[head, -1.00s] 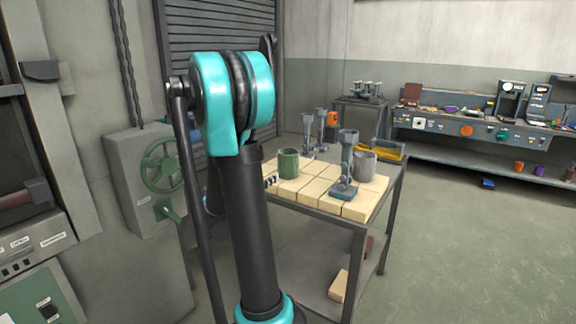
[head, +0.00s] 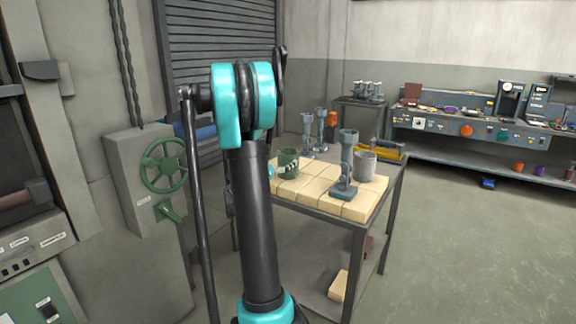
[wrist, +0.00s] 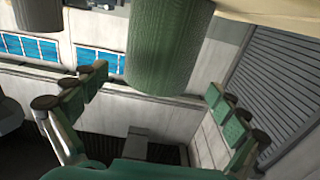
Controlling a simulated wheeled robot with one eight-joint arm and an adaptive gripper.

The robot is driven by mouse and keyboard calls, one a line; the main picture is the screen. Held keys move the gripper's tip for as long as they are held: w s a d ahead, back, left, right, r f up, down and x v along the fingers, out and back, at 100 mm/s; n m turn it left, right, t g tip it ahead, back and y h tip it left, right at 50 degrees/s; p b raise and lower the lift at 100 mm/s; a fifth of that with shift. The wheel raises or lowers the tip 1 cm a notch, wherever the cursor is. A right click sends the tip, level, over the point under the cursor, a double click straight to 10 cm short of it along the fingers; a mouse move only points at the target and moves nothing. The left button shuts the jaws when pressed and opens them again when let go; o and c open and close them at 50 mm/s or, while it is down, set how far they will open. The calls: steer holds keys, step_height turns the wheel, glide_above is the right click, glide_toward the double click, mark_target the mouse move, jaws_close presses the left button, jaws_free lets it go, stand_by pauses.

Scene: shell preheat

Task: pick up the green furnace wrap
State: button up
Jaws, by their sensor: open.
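The green furnace wrap (head: 287,156) is a dark green upright cylinder at the back left of the brick-topped table. In the wrist view, the wrap (wrist: 170,45) hangs from the top edge, as the picture is upside down. My gripper (wrist: 155,85) is open, with finger pads to the left and right of the wrap's near end. Gaps show on both sides, so the pads are apart from it. I cannot tell how deep the wrap sits between them. In the head view, the fingers (head: 291,168) partly cover the wrap, and my arm hides much of the gripper.
A grey cylinder (head: 364,165) and a grey stand (head: 347,165) are on the pale bricks (head: 322,187), right of the wrap. More grey stands (head: 312,132) and an orange item (head: 332,118) are behind. A valve box (head: 150,180) is at left.

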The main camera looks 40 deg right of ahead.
mark_target(293, 153)
steer(key=x, duration=0.5)
steer(key=shift+s+f, duration=0.1)
steer(key=c, duration=1.3)
steer(key=shift+o, duration=0.2)
